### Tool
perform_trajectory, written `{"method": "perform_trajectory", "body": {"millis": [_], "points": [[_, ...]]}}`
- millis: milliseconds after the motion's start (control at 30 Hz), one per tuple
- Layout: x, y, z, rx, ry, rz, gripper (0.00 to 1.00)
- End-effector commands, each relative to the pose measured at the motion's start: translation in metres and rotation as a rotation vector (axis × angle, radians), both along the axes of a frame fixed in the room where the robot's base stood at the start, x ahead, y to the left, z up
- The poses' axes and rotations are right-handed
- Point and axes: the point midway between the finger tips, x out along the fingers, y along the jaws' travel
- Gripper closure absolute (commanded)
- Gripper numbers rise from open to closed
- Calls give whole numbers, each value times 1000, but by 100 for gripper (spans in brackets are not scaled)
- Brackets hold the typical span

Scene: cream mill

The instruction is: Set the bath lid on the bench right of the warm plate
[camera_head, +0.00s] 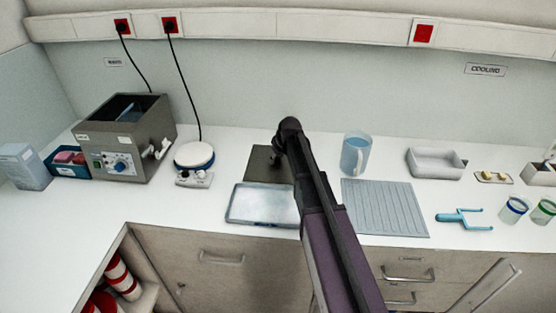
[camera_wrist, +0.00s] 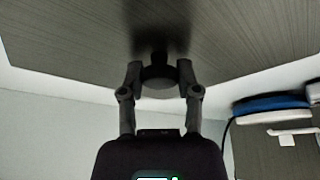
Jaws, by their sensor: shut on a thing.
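The bath lid is a flat dark grey plate (camera_head: 262,165) right of the warm plate in the head view, partly hidden by my arm. In the wrist view the lid (camera_wrist: 75,40) fills the top, with brushed lines and a dark knob. My gripper (camera_wrist: 160,78) is shut on that knob; my arm hides the fingers in the head view. I cannot tell whether the lid touches the bench. The warm plate (camera_head: 194,155), round and white with a blue rim, stands left of the lid; its edge shows in the wrist view (camera_wrist: 272,105). The bath (camera_head: 125,140) is uncovered.
A shallow tray (camera_head: 236,219) lies just in front of the lid. A jug (camera_head: 355,155) and a ribbed grey mat (camera_head: 385,207) are to the right. A cord (camera_head: 186,90) runs from the wall to the warm plate. Bench (camera_head: 228,165) is clear between warm plate and lid.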

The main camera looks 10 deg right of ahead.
Motion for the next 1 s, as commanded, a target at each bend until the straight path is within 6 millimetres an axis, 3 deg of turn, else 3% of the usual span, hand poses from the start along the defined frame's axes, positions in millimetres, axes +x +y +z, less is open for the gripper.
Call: {"method": "perform_trajectory", "body": {"millis": [267, 300, 400, 1000], "points": [[0, 0, -4, 0, 0, 0, 99], [0, 0, -3, 0, 0, 0, 45], [0, 0, -2, 0, 0, 0, 23], [-1, 0, 3, 0, 0, 0, 23]]}}
